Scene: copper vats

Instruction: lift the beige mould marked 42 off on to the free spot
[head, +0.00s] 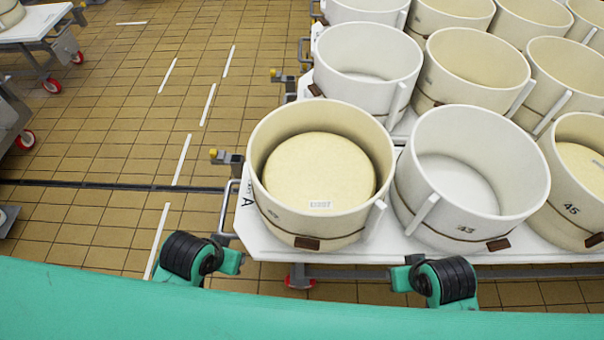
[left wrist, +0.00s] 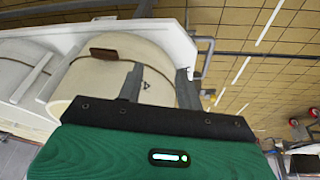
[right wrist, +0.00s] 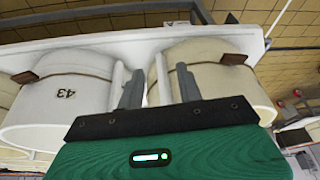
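The beige mould (head: 310,225) stands at the front left corner of the white table, with a pale round cheese (head: 318,170) inside. Its number is small and hard to read in the head view. In the left wrist view my left gripper (left wrist: 160,72) is open, its fingers apart in front of the beige mould's wall (left wrist: 105,75). In the right wrist view my right gripper (right wrist: 159,70) is open near the beige mould (right wrist: 215,85), with a white upright handle (right wrist: 164,80) showing between its fingers. I see no grip on it. No free spot is clearly visible.
A white mould marked 43 (head: 470,150) stands close on the right, and a beige mould marked 45 (head: 580,190) beyond it. Several more moulds fill the table behind. Tiled floor (head: 110,130) is clear on the left. Another white-topped cart (head: 35,22) is at far left.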

